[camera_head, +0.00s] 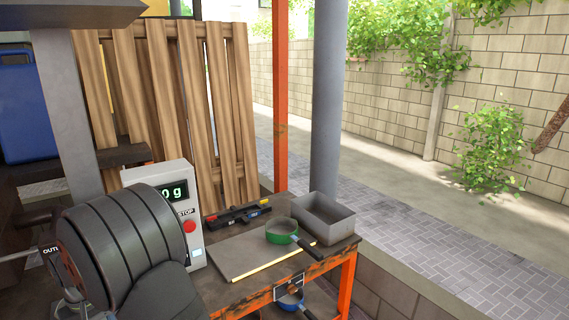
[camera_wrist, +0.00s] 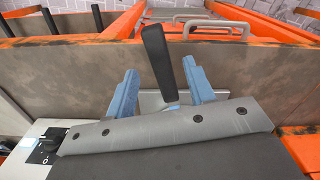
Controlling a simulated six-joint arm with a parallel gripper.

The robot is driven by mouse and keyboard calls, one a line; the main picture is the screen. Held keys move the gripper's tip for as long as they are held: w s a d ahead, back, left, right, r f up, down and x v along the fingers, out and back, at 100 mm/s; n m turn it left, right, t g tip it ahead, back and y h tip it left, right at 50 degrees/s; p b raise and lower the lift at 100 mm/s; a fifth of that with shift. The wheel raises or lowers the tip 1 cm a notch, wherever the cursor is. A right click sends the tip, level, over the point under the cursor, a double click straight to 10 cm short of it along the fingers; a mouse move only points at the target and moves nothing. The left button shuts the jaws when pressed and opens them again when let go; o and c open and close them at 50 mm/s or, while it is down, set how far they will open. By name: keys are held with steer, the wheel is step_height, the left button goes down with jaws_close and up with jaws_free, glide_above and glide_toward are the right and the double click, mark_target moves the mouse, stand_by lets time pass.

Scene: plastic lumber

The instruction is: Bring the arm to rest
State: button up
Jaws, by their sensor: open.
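My gripper (camera_wrist: 158,92) shows in the wrist view with its two blue fingers spread apart. A dark handle (camera_wrist: 158,55) stands in the picture between the fingers. I see no finger closed on it, and cannot tell how far it is from them. A light grey plate (camera_wrist: 151,103) shows behind the fingers, partly hidden by the grey padded cover in front. In the head view I cannot make out my gripper with certainty.
In the head view an orange-framed table holds a green pan (camera_head: 281,231), grey tray (camera_head: 323,216) and scale box (camera_head: 172,205). Wooden slats (camera_head: 180,100) stand behind. An orange post (camera_head: 280,95) and grey column (camera_head: 328,95) rise beyond.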

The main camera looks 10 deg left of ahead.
step_height(320, 180, up, 12)
step_height(320, 180, down, 17)
steer(key=shift+f, duration=0.1)
steer(key=r, duration=0.3)
steer(key=shift+s+d+r, duration=0.2)
steer(key=shift+d, duration=0.15)
steer(key=s+d, duration=0.8)
steer(key=d, duration=0.6)
steer(key=shift+r, duration=0.45)
